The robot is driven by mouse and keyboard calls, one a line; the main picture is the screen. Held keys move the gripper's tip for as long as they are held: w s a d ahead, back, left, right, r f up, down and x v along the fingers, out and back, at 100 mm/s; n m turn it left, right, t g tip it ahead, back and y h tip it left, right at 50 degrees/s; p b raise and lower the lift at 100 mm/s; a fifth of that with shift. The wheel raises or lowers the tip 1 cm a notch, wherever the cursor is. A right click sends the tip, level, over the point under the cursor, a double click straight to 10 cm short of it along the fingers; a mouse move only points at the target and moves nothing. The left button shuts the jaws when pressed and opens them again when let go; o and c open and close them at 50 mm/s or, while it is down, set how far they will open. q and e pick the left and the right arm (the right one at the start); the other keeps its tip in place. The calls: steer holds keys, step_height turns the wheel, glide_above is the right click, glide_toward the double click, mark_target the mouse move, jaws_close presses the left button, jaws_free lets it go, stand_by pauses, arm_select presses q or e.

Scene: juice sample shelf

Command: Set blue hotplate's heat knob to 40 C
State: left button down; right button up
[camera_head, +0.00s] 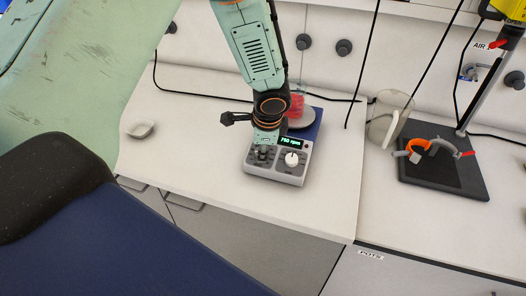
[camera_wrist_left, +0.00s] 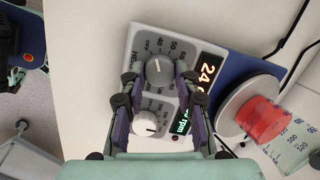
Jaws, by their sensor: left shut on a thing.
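The blue hotplate (camera_head: 309,131) stands on the white bench, with its grey control panel (camera_head: 289,179) facing front. In the left wrist view, the dark grey heat knob (camera_wrist_left: 158,71) sits beside a dial scale; its pale pointer line appears to point up towards the 40 mark. The orange display (camera_wrist_left: 208,71) starts with 24 and is partly covered. My left gripper (camera_head: 264,152) is lowered over the panel, its two fingers on either side of the heat knob and shut on it. In the head view the gripper mostly hides that knob. My right gripper is not in view.
A white stirring knob (camera_head: 292,159) sits right beside the gripper, below a green 750 rpm display (camera_head: 291,142). A beaker with red liquid (camera_wrist_left: 262,119) stands on the round plate.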

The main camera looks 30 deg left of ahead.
arm_select(q)
steer(key=shift+r+m+b, duration=0.1)
steer(key=shift+m+b, duration=0.6)
steer(key=shift+m, duration=0.4)
steer(key=shift+w+r, duration=0.1)
steer(key=c, duration=1.4)
jaws_free()
steer(key=o, duration=0.4)
steer(key=shift+s+a, duration=0.1)
steer(key=shift+s, duration=0.15)
steer(key=shift+w, duration=0.1)
